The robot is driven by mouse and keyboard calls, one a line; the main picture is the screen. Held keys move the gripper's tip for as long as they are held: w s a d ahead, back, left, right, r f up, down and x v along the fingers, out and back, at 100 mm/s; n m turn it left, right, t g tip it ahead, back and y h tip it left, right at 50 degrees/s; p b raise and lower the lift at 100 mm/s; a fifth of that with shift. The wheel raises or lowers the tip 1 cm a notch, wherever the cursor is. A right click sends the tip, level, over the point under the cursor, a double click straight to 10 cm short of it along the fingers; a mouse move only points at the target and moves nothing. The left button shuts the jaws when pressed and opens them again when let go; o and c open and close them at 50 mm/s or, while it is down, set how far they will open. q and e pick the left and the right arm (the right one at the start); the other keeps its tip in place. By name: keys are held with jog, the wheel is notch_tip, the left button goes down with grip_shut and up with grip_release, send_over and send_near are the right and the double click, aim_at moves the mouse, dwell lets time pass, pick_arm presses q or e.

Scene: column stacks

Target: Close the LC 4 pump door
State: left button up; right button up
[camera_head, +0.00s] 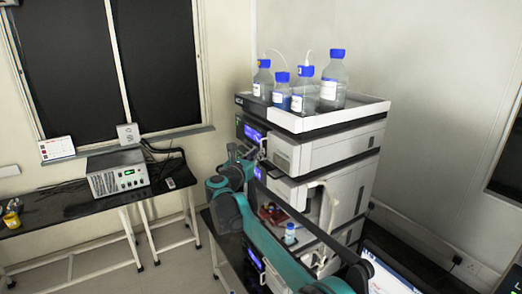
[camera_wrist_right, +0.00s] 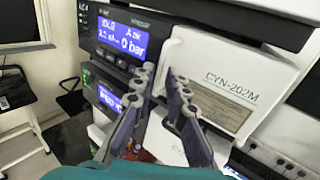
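The LC pump module, with a blue display (camera_wrist_right: 122,40) reading 0 bar, is in the upper part of the right wrist view. Its white door (camera_wrist_right: 225,85), marked CYN-202M, is right of the display; I cannot tell whether it is fully flush. The tips overlap the door's left edge in the picture; contact is unclear. In the head view the right gripper (camera_head: 249,153) is by the stack's upper front, partly hidden by my arm. My left gripper is not in view.
A white tray (camera_head: 345,112) with several blue-capped bottles tops the stack. Lower down are an open bay with red parts (camera_head: 272,213) and a small bottle (camera_head: 290,235). A laptop (camera_head: 388,275) is at lower right. A side bench (camera_head: 70,205) holds a grey instrument (camera_head: 117,172).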

jog(key=v, duration=0.7)
jog(key=shift+s, duration=0.3)
jog(key=shift+a, duration=0.15)
jog(key=s+d+f+m+g+y+b, duration=0.2)
jog(key=s+d+f+m+b, duration=0.5)
jog(key=f, duration=1.1)
jog(key=s+d+f+m+g+y+b, duration=0.2)
jog(key=s+d+f+m+g+b, duration=0.2)
jog(key=s+d+f+m+b, duration=0.4)
jog(key=s+d+f+m+g+y+b, duration=0.3)
jog(key=s+d+f+m+b, duration=0.4)
jog(key=s+f+m+b, duration=0.8)
jog(key=s+f+m, duration=0.1)
jog(key=s+f, duration=1)
jog(key=f, duration=0.2)
jog(key=shift+d+g, duration=0.3)
jog(key=shift+s, duration=0.1)
